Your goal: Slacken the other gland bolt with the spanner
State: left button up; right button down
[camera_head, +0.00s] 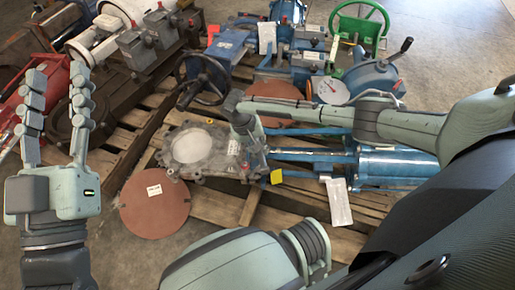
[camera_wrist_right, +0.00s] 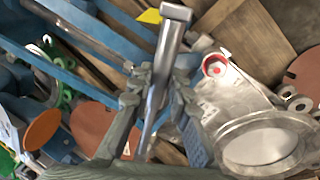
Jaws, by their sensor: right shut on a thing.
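A gate valve lies flat on a pallet, with a grey body (camera_head: 212,149) around a round opening and a blue frame and cylinder (camera_head: 400,166) to its right. Its body also shows in the right wrist view (camera_wrist_right: 228,105). My right gripper (camera_head: 243,122) is over the frame side of the body. In the wrist view, its fingers (camera_wrist_right: 160,92) are shut on a grey steel bar with a blocky end (camera_wrist_right: 174,14), apparently the spanner. In the head view the hand hides most of it. I cannot make out the gland bolts. My left gripper (camera_head: 58,100) is open and empty, fingers up.
A yellow tag (camera_head: 276,176) and a white tag (camera_head: 339,201) are on the valve. A red-brown disc (camera_head: 153,203) lies in front at left. Other valves, a black handwheel (camera_head: 203,78) and a green handwheel (camera_head: 359,25) crowd the back. Bare floor shows at far right.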

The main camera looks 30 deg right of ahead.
jog(key=shift+s+d+r+n+p, duration=0.1)
jog(key=shift+s+d+n+p, duration=0.05)
jog(key=shift+d+n+p, duration=0.3)
jog(key=shift+d, duration=0.15)
jog(key=shift+s+d+n+p, duration=0.15)
jog(key=shift+d+n+p, duration=0.3)
jog(key=shift+d, duration=0.3)
jog(key=shift+d+r, duration=0.1)
jog(key=shift+d, duration=0.1)
dwell(0.4)
jog(key=shift+d+n+t+p, duration=0.3)
jog(key=shift+d+n+p, duration=0.1)
jog(key=shift+d+n, duration=0.25)
jog(key=shift+d, duration=0.2)
jog(key=shift+s+d+n+p, duration=0.1)
jog(key=shift+d+n+p, duration=0.2)
jog(key=shift+d+n, duration=0.3)
jog(key=shift+d, duration=0.1)
dwell(0.3)
